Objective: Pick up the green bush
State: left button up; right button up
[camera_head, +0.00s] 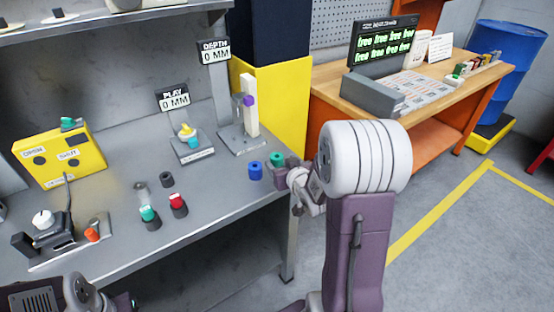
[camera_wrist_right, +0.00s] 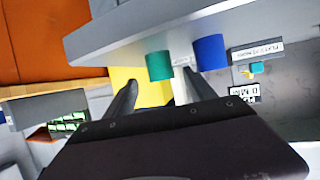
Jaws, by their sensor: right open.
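The green bush (camera_head: 277,159) stands at the right end of the grey bench, beside the blue bush (camera_head: 255,170). My right gripper (camera_head: 288,172) is at the bench's right edge, close to the green bush and partly covering it. In the right wrist view the green bush (camera_wrist_right: 159,65) shows beyond the fingertips, between the two spread fingers. The right gripper (camera_wrist_right: 160,79) is open and empty. The blue bush (camera_wrist_right: 210,52) is just outside the right-hand finger there. I cannot tell whether a finger touches the green bush. Only part of my left arm shows at the lower left.
The depth gauge stand (camera_head: 243,135) and the play gauge (camera_head: 191,145) stand behind the bushes. Green-topped (camera_head: 148,214) and red-topped (camera_head: 178,205) parts stand mid-bench. A yellow box (camera_head: 58,155) is at the left. A wooden table (camera_head: 435,80) stands at the back right.

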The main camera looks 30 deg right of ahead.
aim_at(274, 156)
jog(key=x, duration=0.8)
jog(key=shift+a, duration=0.1)
jog(key=shift+r, duration=0.15)
grip_shut()
